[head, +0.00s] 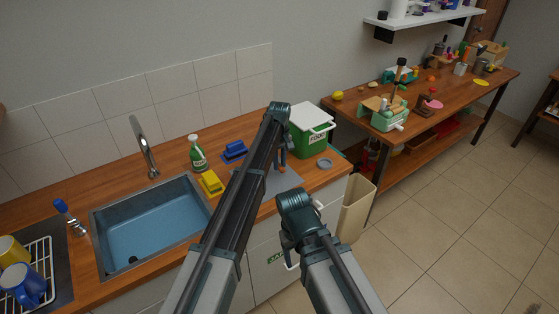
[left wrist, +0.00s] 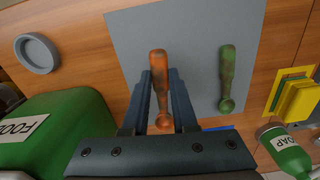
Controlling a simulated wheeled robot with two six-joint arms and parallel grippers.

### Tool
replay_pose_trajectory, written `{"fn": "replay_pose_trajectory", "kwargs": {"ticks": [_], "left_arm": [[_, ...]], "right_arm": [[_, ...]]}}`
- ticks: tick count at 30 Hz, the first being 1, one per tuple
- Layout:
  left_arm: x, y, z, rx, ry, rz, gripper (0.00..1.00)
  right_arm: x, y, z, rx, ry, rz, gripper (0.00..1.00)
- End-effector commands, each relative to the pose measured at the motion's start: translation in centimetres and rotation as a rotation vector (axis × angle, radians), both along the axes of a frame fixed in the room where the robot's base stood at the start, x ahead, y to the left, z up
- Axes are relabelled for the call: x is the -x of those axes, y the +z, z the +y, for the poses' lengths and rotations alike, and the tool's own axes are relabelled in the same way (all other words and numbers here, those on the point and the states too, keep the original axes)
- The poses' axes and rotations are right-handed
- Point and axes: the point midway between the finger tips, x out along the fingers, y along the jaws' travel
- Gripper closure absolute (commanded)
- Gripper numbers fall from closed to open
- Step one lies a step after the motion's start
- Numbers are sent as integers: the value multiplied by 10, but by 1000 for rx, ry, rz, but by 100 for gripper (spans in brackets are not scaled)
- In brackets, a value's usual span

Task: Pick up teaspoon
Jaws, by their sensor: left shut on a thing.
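An orange teaspoon (left wrist: 159,85) stands out against a grey mat (left wrist: 150,30) in the left wrist view, its bowl toward my gripper's palm. My left gripper (left wrist: 161,78) is shut on it, one blue finger on each side. A green spoon (left wrist: 227,75) lies on the same mat to the right, apart from the fingers. In the head view my left gripper (head: 283,158) is over the grey mat (head: 276,186) on the counter, partly hidden by my arm.
A green FOOD bin (head: 311,135) stands close behind the gripper, with a grey ring (head: 325,163) nearby. A yellow sponge (head: 211,182), blue block (head: 234,151) and soap bottle (head: 198,154) stand left, near the sink (head: 150,222). A dish rack (head: 35,270) with mugs is further left.

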Motion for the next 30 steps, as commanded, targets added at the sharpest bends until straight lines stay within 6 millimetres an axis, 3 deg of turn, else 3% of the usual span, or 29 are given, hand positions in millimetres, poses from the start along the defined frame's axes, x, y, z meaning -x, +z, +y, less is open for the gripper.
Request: {"fn": "replay_pose_trajectory", "kwargs": {"ticks": [1, 6, 13, 18, 30], "left_arm": [[20, 1, 2, 0, -1, 0, 100], [71, 6, 3, 0, -1, 0, 100], [128, 11, 3, 0, -1, 0, 100], [144, 12, 3, 0, 0, 0, 100], [145, 12, 2, 0, 0, 0, 100]], "right_arm": [[0, 1, 0, 0, 0, 0, 34], [0, 6, 0, 0, 0, 0, 34], [0, 11, 0, 0, 0, 0, 34], [0, 12, 0, 0, 0, 0, 34], [0, 12, 0, 0, 0, 0, 34]]}}
